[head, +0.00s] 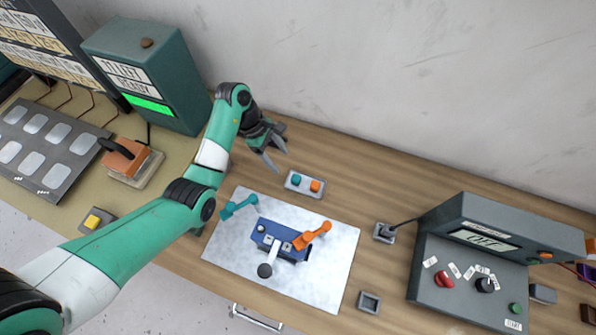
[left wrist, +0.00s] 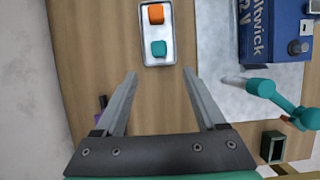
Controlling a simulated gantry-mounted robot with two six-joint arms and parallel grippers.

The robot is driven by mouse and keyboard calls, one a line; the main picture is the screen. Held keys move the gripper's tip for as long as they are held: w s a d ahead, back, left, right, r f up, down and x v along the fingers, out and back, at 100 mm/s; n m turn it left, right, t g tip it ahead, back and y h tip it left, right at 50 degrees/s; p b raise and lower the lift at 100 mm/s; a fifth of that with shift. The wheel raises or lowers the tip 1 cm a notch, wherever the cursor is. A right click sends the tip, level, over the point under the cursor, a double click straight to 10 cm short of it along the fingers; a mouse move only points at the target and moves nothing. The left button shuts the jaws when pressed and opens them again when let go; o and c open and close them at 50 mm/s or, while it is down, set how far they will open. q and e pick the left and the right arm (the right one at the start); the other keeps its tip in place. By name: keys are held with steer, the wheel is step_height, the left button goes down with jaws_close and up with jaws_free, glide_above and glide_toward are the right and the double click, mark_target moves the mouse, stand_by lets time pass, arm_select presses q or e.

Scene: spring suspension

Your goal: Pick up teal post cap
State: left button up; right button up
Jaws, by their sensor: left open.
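The teal post cap (head: 296,180) sits in a small pale tray (head: 290,188) on the wooden bench, beside an orange cap (head: 315,186). In the left wrist view the teal cap (left wrist: 158,48) lies just beyond the fingertips, roughly centred between them, with the orange cap (left wrist: 155,14) farther off. My left gripper (head: 281,162) is open and empty, above the bench at the tray's left; its two fingers (left wrist: 160,73) are spread wide in the wrist view. My right gripper is not in view.
A blue battery (head: 278,242) with teal (head: 238,206) and orange (head: 312,236) clamps near it stands on a pale mat (head: 335,262). A grey control box (head: 470,260) stands at the right. A green box (head: 150,75) stands at the left. Bench around the tray is clear.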

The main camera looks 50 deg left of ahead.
mark_target(295, 178)
arm_select(q)
steer(key=b+x, duration=0.1)
steer(key=x, duration=0.4)
steer(key=shift+d, duration=0.1)
steer(key=shift+w+d+f, duration=0.15)
steer(key=shift+f, duration=0.15)
steer(key=b+x, duration=0.2)
steer(key=x, duration=0.3)
steer(key=shift+w+d, duration=0.2)
steer(key=shift+d, duration=0.05)
steer(key=shift+r, duration=0.1)
jaws_close()
